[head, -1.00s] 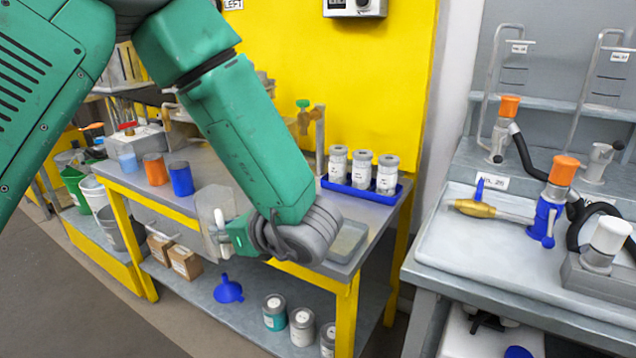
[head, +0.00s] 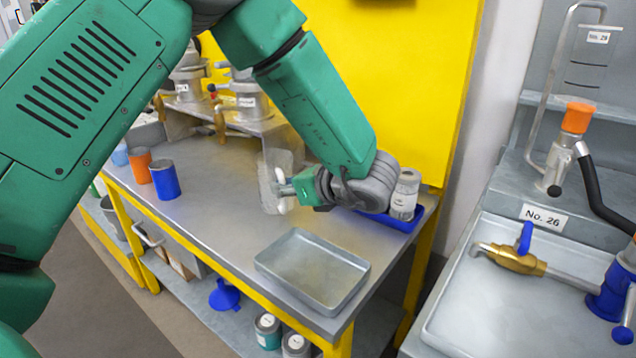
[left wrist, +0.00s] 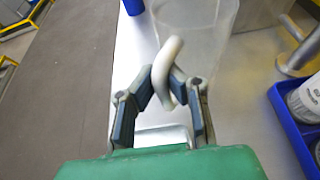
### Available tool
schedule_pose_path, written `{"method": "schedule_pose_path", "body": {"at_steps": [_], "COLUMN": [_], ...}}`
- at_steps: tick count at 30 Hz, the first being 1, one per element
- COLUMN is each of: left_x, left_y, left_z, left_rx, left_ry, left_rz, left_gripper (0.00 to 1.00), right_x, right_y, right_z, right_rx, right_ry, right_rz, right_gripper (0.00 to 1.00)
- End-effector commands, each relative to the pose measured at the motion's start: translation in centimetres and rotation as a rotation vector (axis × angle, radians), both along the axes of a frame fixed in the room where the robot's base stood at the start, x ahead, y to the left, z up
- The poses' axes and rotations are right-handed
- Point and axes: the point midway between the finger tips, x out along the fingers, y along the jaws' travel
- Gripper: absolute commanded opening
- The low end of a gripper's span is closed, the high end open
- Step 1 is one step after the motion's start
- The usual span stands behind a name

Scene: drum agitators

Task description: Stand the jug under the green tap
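The jug (head: 272,178) is a clear, see-through vessel with a white handle. It hangs upright over the grey bench. My left gripper (head: 286,189) is shut on the handle, with the jug on its far side. In the left wrist view, the two fingers (left wrist: 166,84) meet around the white handle, and the jug's clear wall (left wrist: 212,22) is just beyond. Brass taps (head: 220,122) show on a raised stand at the back left. A green tap handle is not visible now; my arm covers part of that area. My right gripper is out of view.
A shallow metal tray (head: 312,268) lies at the bench's front right. A blue rack (head: 402,220) with a white-labelled jar (head: 405,194) is behind my wrist. A blue cup (head: 165,180) and an orange cup (head: 138,165) stand left. The bench middle is clear.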

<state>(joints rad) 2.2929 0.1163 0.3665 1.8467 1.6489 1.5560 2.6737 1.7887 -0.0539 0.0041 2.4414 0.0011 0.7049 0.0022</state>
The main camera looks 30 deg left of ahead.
Motion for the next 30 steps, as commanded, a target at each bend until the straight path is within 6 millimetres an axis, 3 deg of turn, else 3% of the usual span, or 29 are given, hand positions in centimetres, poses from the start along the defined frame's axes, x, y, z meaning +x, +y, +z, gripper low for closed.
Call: {"method": "schedule_pose_path", "body": {"at_steps": [6, 12, 20, 25, 30], "left_x": [5.9, 9.2, 10.7, 10.5, 10.6], "left_y": [-0.9, -1.5, -1.2, -0.9, -1.1], "left_z": [0.0, 0.2, 0.0, -3.1, -3.6], "left_rx": [0.003, 0.008, 0.004, 0.002, 0.002], "left_ry": [-0.003, -0.001, -0.001, 0.004, 0.003], "left_rz": [0.001, 0.0, -0.001, -0.002, -0.002], "left_gripper": [0.0, 0.0, 0.0, 0.0, 0.0], "right_x": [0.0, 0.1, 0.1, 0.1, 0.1], "right_y": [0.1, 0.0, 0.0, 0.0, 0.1], "right_z": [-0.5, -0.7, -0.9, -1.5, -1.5], "right_rx": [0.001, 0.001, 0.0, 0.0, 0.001], "right_ry": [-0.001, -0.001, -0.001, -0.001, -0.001], "right_rz": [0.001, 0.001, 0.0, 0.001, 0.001], "right_gripper": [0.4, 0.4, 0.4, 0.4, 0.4]}}
